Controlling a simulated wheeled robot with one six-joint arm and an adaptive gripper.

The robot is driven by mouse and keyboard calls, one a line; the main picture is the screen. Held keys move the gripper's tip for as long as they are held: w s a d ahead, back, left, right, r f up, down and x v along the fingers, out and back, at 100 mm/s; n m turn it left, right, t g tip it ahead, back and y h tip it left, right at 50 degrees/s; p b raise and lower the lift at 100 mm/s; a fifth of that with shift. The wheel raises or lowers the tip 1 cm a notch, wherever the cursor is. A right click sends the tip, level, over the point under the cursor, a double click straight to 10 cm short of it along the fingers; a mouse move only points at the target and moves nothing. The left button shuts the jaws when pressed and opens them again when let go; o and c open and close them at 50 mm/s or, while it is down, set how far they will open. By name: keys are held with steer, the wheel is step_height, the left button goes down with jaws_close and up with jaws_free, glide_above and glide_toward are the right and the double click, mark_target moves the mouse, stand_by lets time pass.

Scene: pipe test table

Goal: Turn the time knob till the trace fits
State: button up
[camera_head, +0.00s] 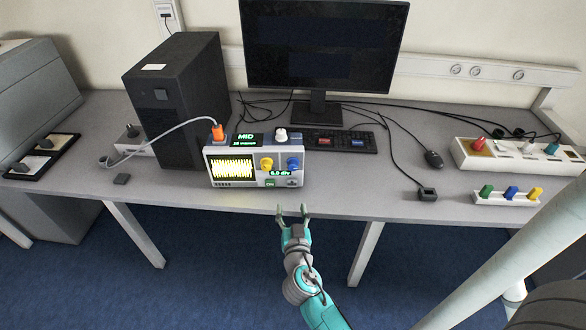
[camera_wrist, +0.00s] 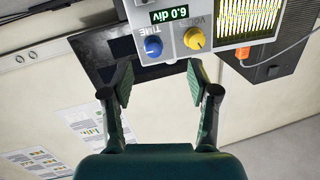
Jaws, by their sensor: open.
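The oscilloscope (camera_head: 222,184) stands on the table, with a dense yellow trace filling its lit screen (camera_head: 233,168). The screen also shows in the wrist view (camera_wrist: 247,22), upside down. The blue time knob (camera_head: 293,164) is on the right of its front; the wrist view shows it (camera_wrist: 153,46) under the label TIME. The yellow volts knob (camera_head: 266,164) sits beside it, also in the wrist view (camera_wrist: 194,38). A green readout (camera_wrist: 169,15) reads 6.0 div. My gripper (camera_head: 293,211) is open and empty in front of the table edge, below the oscilloscope and apart from the knobs.
An orange plug (camera_head: 218,132) with a grey cable sits on top of the oscilloscope, beside a display (camera_head: 246,139) reading MID. A white knob (camera_head: 281,134) is on top too. A black computer tower (camera_head: 178,100) stands behind left, a keyboard (camera_head: 345,142) behind right.

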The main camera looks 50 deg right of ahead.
mark_target(293, 168)
steer(key=w+d+r, duration=0.1)
steer(key=w+d, duration=0.2)
steer(key=w+d+r+m+h, duration=0.1)
steer(key=w+d, duration=0.2)
steer(key=d, duration=0.1)
steer(key=w+d+r+h, duration=0.1)
steer(key=w+d, duration=0.2)
steer(key=d, duration=0.1)
steer(key=shift+w+d+m+g, duration=0.1)
steer(key=shift+w+m+g, duration=0.3)
jaws_close()
